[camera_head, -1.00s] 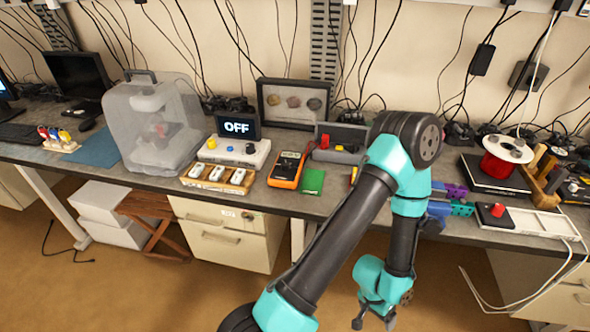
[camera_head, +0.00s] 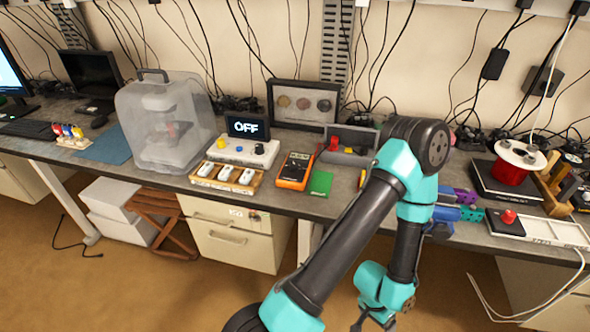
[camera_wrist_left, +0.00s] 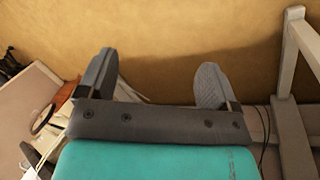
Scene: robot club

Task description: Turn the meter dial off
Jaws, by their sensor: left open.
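The meter is an orange multimeter (camera_head: 295,171) with a dark face and a round dial, lying on the bench in the head view. Its dial is too small for me to read the setting. My left arm rises from the bottom of the head view and bends down again. My left gripper (camera_head: 372,322) hangs low in front of the bench edge, well below the meter and to its right, partly cut off by the frame. In the left wrist view its two fingers (camera_wrist_left: 160,82) are spread with nothing between them. My right gripper is not in view.
A white box with knobs (camera_head: 239,152) and a screen (camera_head: 248,126) reading OFF stand left behind the meter. A wooden switch holder (camera_head: 227,178) lies to its left, a green card (camera_head: 320,183) to its right. A grey organizer (camera_head: 350,143) is behind. A clear-covered machine (camera_head: 165,125) stands further left.

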